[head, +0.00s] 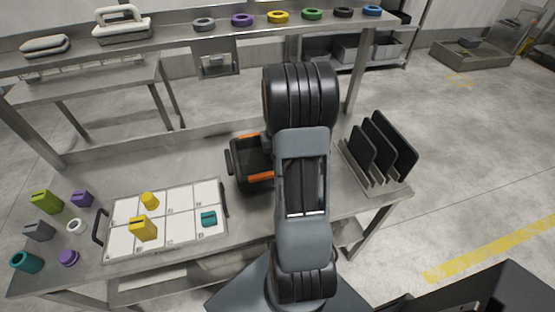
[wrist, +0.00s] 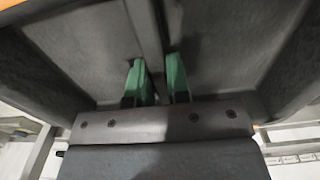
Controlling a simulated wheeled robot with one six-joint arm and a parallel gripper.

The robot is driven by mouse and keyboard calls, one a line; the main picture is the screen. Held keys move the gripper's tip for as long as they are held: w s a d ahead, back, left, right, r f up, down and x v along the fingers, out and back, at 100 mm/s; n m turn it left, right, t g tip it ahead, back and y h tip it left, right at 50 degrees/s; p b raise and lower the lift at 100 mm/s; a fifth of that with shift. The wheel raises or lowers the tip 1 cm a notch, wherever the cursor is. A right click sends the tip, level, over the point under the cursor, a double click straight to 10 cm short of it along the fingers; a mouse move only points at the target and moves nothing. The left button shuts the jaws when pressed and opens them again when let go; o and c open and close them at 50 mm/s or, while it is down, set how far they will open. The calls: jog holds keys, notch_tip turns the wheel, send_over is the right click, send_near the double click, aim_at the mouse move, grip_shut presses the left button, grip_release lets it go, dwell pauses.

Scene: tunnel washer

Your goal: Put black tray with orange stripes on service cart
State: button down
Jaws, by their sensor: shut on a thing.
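The black tray with orange stripes (head: 237,164) is over the middle of the steel table, left of my arm, which hides its right part. A dark handle shows on its left side. In the wrist view the tray's dark inside (wrist: 220,45) fills most of the picture, with a thin divider running down the middle. My gripper (wrist: 160,82) has its green fingertips on either side of this divider and is shut on it. My gripper is hidden behind the arm in the head view. I cannot tell whether the tray touches the table. I cannot make out a service cart.
The steel table (head: 190,152) also holds a white compartment tray (head: 180,231) with yellow and teal pieces, several small coloured parts at left, and a rack of black plates (head: 375,150) at right. A raised shelf (head: 170,39) with coloured rings runs behind. Floor at right is open.

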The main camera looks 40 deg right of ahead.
jog(key=shift+d+f, duration=0.25)
jog(key=shift+f, duration=1.55)
jog(key=shift+f, duration=0.25)
jog(key=c, duration=1.1)
grip_release()
jog(key=shift+r, duration=0.1)
